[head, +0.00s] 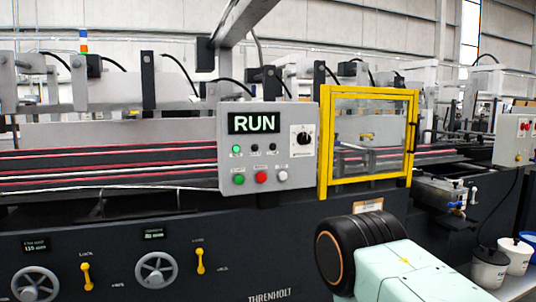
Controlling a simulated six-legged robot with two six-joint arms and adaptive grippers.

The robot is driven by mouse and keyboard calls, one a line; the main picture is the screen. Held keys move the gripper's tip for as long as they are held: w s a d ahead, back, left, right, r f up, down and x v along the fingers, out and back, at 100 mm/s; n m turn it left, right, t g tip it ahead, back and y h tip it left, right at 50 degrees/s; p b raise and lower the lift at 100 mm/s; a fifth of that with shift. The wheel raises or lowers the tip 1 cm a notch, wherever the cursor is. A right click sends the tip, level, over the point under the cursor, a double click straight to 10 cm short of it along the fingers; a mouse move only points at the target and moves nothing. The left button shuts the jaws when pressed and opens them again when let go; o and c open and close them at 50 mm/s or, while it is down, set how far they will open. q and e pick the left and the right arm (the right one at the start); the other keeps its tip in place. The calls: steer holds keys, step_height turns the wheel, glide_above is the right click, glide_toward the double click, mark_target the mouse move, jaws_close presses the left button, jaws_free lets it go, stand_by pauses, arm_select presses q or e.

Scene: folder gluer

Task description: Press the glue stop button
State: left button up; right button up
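A grey control panel (228,160) faces me near the middle of the head view. Its display (254,123) reads RUN in white letters. Along its bottom are a green button (239,180), a red button (261,178) and a white button (283,176). A small green lamp (236,149) is lit above them, and a black knob (302,138) is at the right. A second grey box (509,141) at the far right carries red buttons (524,126). The labels are too small to read, so I cannot tell which button is glue stop. Neither gripper is in view.
A yellow-framed clear guard door (368,91) stands right of the panel. Handwheels (155,269) and yellow levers (200,261) project from the dark machine front. White buckets (489,268) stand at lower right. My mint-and-black arm link fills the bottom right.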

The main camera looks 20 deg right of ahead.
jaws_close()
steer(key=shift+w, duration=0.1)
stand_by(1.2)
